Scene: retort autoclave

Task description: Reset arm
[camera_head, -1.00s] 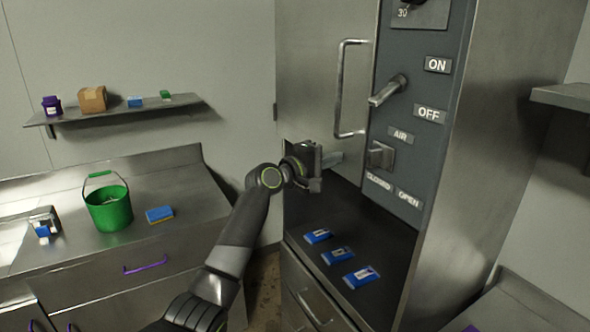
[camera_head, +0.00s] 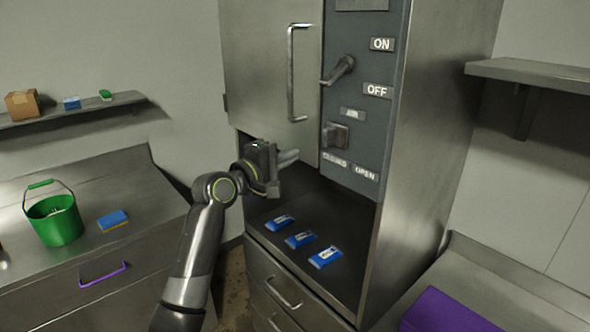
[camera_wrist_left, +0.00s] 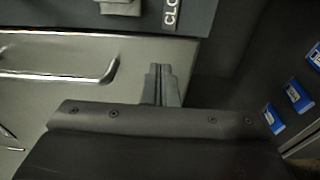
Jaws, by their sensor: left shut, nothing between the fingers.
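My left gripper (camera_head: 288,157) is shut and empty. It hangs in front of the retort cabinet, just below the door's lower edge and above the dark shelf. In the left wrist view its closed fingers (camera_wrist_left: 160,84) show at the middle, with the cabinet door behind them. The retort door (camera_head: 270,60) has a long vertical handle (camera_head: 291,75). The control panel (camera_head: 350,105) beside it carries a lever (camera_head: 340,69) near the ON and OFF labels and a knob (camera_head: 336,135) above the CLOSED and OPEN labels. My right gripper is not in view.
Three blue packets (camera_head: 300,240) lie on the dark shelf (camera_head: 345,205) below the panel. A green bucket (camera_head: 56,222) and a blue sponge (camera_head: 112,220) stand on the left counter. A wall shelf (camera_head: 540,72) juts out at right, above a purple item (camera_head: 445,312).

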